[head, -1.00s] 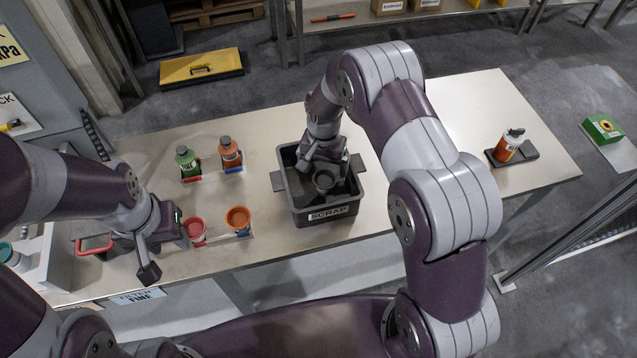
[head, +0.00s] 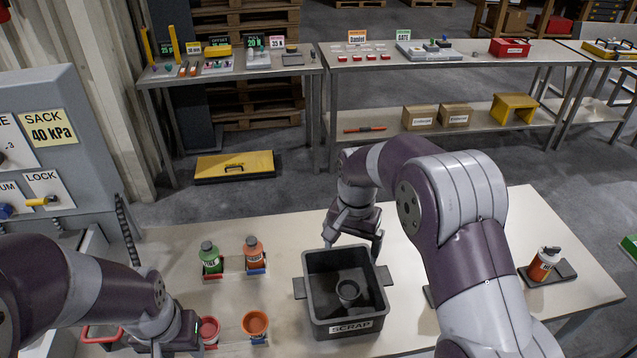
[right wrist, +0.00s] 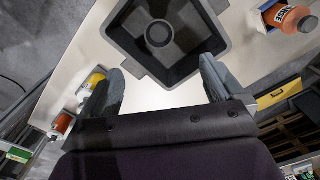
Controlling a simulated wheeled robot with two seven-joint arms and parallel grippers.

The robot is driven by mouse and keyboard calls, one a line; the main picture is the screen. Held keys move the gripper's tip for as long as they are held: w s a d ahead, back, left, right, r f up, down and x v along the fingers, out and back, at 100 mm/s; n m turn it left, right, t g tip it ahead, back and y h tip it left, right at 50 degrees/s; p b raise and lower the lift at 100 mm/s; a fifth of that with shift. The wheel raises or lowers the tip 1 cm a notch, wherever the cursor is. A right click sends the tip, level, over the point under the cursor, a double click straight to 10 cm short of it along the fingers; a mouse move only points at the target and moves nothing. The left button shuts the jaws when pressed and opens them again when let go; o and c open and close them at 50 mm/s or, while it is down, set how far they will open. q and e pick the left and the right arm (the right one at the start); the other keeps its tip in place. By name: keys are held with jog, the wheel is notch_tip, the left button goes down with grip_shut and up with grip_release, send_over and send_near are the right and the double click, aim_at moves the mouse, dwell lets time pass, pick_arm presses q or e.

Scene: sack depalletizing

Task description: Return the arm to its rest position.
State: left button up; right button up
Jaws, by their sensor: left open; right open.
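My right gripper (head: 353,246) is open and empty, above the table by the back edge of the black SCRAP bin (head: 345,327). In the right wrist view its two fingers (right wrist: 160,88) stand wide apart, with the bin (right wrist: 220,48) beyond them. A dark cup (head: 348,291) sits inside the bin, apart from the gripper; it also shows in the right wrist view (right wrist: 158,33). My left gripper (head: 178,346) is at the lower left, beside the red cup (head: 208,330). It is open, but its fingers are partly cut off by the picture's edge.
A green bottle (head: 210,258) and an orange bottle (head: 254,253) stand left of the bin, with an orange cup (head: 255,324) in front. A spray bottle (head: 543,264) stands on a dark pad at the right. A grey machine (head: 60,150) rises at the left.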

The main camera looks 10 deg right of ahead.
jog(key=s+d+n, duration=0.2)
jog(key=s+n, duration=0.1)
jog(key=s, duration=0.6)
jog(key=s+d+n+t, duration=0.1)
jog(key=s+d+n, duration=0.1)
jog(key=s, duration=0.8)
jog(key=shift+d+r+n, duration=0.15)
jog(key=shift+n, duration=0.55)
dwell(0.3)
